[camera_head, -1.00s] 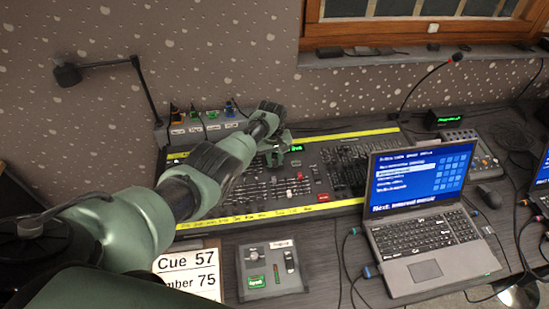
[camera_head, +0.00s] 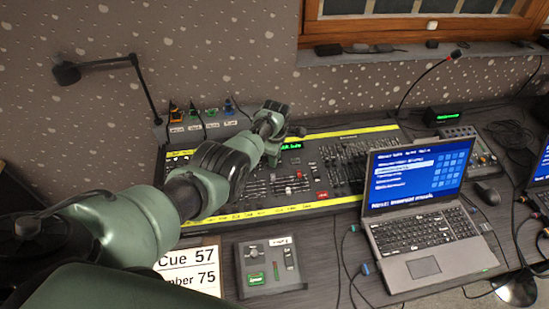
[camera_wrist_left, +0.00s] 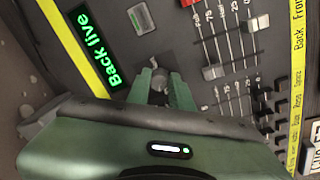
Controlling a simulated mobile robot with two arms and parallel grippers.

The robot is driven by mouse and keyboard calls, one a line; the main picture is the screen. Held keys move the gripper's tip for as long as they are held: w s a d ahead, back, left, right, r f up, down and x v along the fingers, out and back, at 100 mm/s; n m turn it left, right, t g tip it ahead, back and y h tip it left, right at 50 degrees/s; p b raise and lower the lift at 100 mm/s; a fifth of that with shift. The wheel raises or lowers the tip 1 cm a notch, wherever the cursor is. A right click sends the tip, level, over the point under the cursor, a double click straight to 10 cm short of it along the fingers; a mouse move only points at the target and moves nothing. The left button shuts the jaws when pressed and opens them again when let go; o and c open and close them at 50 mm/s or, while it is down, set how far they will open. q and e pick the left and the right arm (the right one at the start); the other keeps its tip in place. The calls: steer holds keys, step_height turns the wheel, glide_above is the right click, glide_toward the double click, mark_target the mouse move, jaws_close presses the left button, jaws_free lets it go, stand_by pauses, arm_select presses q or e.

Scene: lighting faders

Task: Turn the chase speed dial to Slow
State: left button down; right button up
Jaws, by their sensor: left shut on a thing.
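The lighting console (camera_head: 345,203) lies on the desk with rows of faders. In the wrist view, a small grey round dial (camera_wrist_left: 158,86) sits on the console beside a green-lit display (camera_wrist_left: 98,47) that reads "Back live". My left gripper (camera_wrist_left: 159,90) is shut on this dial, one green finger on each side. The dial's markings are hidden or too small to read, so its setting cannot be told. In the head view my left gripper (camera_head: 275,152) is over the upper middle of the console, largely hidden by my arm. My right gripper is not in view.
Faders (camera_wrist_left: 213,72) stand close beside the gripper. A laptop (camera_head: 420,200) is at the right. A small control box (camera_head: 270,268) and a cue card (camera_head: 188,266) lie in front of the console. A gooseneck lamp (camera_head: 105,66) rises behind at the left.

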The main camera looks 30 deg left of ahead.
arm_select(q)
steer(key=shift+w+r+n, duration=0.1)
steer(key=shift+w+n, duration=0.05)
steer(key=shift+n, duration=1.45)
steer(key=shift+b, duration=0.3)
steer(key=c, duration=1.3)
jaws_free()
steer(key=shift+o, duration=0.2)
steer(key=shift+r, duration=0.25)
step_height(320, 180, up, 7)
steer(key=s+p, duration=0.1)
steer(key=p, duration=0.1)
steer(key=shift+d, duration=0.3)
